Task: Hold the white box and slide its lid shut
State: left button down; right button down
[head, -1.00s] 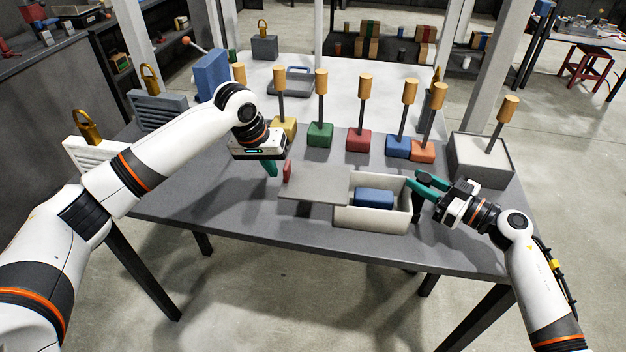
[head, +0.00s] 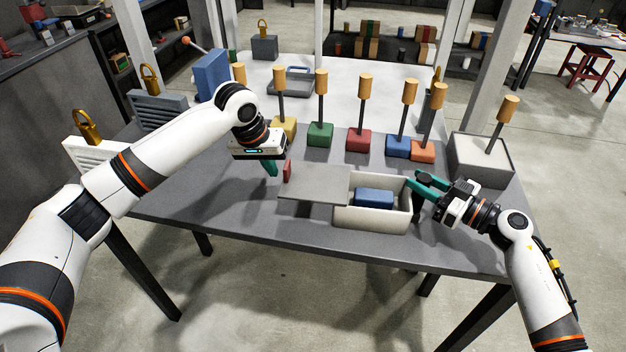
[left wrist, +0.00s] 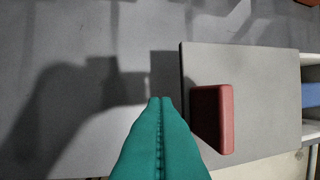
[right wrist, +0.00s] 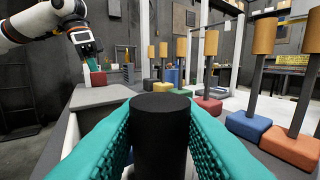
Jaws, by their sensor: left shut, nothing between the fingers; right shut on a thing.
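The white box (head: 372,222) stands on the grey table with its right part open, and a blue block (head: 374,197) lies inside. Its grey lid (head: 315,185) sticks out to the left, covering only the left end. A red handle (head: 287,172) stands on the lid's left end; it also shows in the left wrist view (left wrist: 212,118). My left gripper (head: 272,170) is shut and empty, just left of the red handle, with a small gap. My right gripper (head: 415,183) is shut on a black cylindrical grip (right wrist: 160,125) at the box's right end.
Several coloured blocks with wooden-topped posts, such as the green one (head: 320,134), stand in a row behind the box. The table front left of the box is clear.

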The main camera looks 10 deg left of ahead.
aim_at(335, 182)
jog(key=shift+f, duration=0.1)
dwell(0.3)
pick_arm(q)
jog(key=shift+w+d+f, duration=0.1)
jog(key=shift+w+d, duration=0.05)
jog(key=shift+d, duration=3.35)
jog(key=shift+w+d, duration=0.15)
jog(key=shift+d, duration=3.3)
jog(key=shift+a, duration=0.65)
notch_tip(335, 182, up, 7)
pick_arm(e)
jog(key=c, duration=1)
grip_release()
jog(key=shift+w, duration=0.1)
